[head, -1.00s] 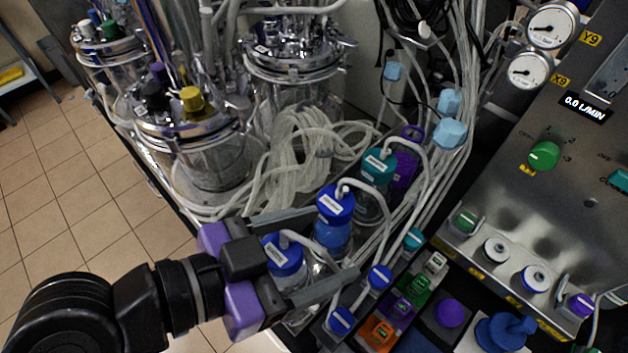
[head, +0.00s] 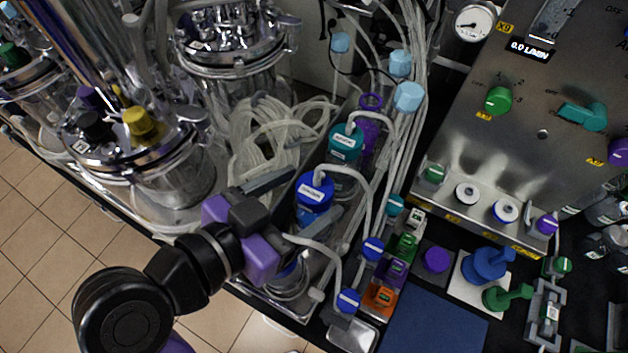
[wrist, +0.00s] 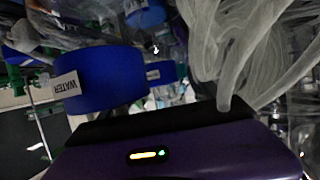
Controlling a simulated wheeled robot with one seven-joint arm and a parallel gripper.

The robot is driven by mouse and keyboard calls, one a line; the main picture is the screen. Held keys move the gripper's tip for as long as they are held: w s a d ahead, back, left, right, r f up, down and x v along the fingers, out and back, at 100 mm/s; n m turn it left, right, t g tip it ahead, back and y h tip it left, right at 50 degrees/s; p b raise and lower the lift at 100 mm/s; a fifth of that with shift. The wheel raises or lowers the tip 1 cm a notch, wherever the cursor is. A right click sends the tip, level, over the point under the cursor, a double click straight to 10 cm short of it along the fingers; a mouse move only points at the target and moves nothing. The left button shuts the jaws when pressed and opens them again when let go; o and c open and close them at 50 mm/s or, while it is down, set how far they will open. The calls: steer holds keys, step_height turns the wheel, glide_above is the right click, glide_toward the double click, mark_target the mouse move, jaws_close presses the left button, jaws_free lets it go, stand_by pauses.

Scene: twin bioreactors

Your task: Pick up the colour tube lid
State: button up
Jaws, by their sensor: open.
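Several bottles with coloured lids and white tubes stand in a row in the metal tray. The frames do not show which lid is the "colour tube lid". A blue lid (head: 314,190) is on a bottle just beyond my gripper (head: 318,194), whose two grey fingers are spread apart and reach toward it. A teal lid (head: 345,140) and a purple lid (head: 369,124) stand farther back. A nearer blue-lidded bottle is mostly hidden by my gripper. In the wrist view, a large blue lid labelled WATER (wrist: 100,78) sits close in front of my gripper's purple body. Nothing is seen held.
Glass bioreactor vessels (head: 160,175) stand at left, with coiled white tubing (head: 262,150) beside the bottles. A control panel (head: 540,170) is at right. Orange, purple and green blocks (head: 380,298) and a dark blue mat (head: 432,318) lie in front of it.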

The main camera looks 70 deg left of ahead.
steer(key=shift+w+a+f, duration=0.3)
steer(key=shift+w, duration=0.3)
steer(key=c, duration=1.4)
steer(key=shift+r, duration=0.15)
